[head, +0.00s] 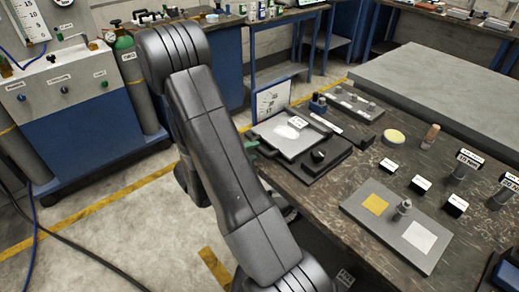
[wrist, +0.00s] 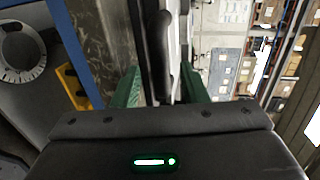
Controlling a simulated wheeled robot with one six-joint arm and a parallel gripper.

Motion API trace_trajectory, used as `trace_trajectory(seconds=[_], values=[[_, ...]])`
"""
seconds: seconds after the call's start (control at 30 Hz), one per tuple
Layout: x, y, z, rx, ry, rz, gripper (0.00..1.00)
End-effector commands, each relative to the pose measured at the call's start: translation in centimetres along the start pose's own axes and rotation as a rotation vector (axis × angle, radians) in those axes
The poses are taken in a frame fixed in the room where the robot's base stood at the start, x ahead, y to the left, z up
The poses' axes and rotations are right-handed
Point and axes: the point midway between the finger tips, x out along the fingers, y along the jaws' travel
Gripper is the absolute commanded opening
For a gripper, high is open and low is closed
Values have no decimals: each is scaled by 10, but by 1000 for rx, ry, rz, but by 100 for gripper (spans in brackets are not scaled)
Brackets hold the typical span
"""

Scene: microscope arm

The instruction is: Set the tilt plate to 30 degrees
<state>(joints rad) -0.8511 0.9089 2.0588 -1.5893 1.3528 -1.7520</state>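The tilt plate (head: 289,137) is a pale panel with a dark rim and a white label, on a black base at the bench's left end. In the head view it looks about flat. A white dial card (head: 271,100) stands behind it; its reading is too small to make out. My gripper (head: 250,146) is at the plate's left edge, mostly hidden behind my arm. In the wrist view the green fingers of my gripper (wrist: 160,92) stand apart, with the dark plate edge and its black handle (wrist: 163,45) between them. Contact cannot be made out.
A black knob (head: 319,155) sits on the base just right of the plate. A grey board with a yellow and a white square (head: 400,222) lies nearer on the bench. The floor left of the bench is open.

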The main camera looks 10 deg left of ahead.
Motion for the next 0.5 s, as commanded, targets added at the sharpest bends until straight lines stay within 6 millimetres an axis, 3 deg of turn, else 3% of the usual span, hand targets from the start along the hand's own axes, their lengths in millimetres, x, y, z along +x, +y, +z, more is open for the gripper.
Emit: trace_trajectory(seconds=[0.2,0.5], values=[[28,0,0,1,3,0,40],[41,0,0,0,0,0,40]])
